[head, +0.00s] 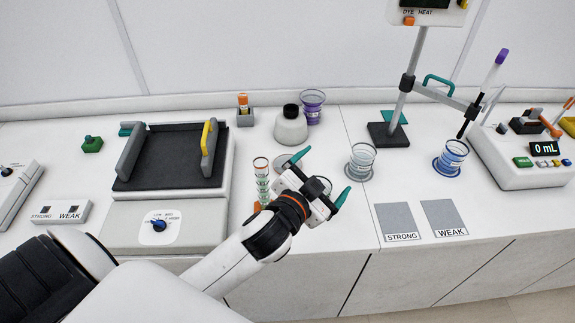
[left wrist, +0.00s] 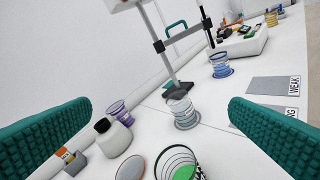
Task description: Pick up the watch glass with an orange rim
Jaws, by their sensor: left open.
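The watch glass is a flat grey disc with a thin orange-brown rim (left wrist: 131,167), at the bottom of the left wrist view and partly cut off by its edge. In the head view the disc (head: 282,162) lies on the bench, partly hidden by my left gripper (head: 320,177). My left gripper is open and empty, with teal fingers spread wide above the bench. In the left wrist view its two fingers (left wrist: 160,112) stand at either side, with the watch glass below them. My right gripper is not in view.
A graduated cylinder (head: 262,178) stands close left of the gripper. A white bottle (head: 290,128) and purple beaker (head: 312,108) stand behind. A clear beaker (head: 361,162) is to the right, before the stand (head: 389,135). A blue beaker (head: 452,157) is farther right.

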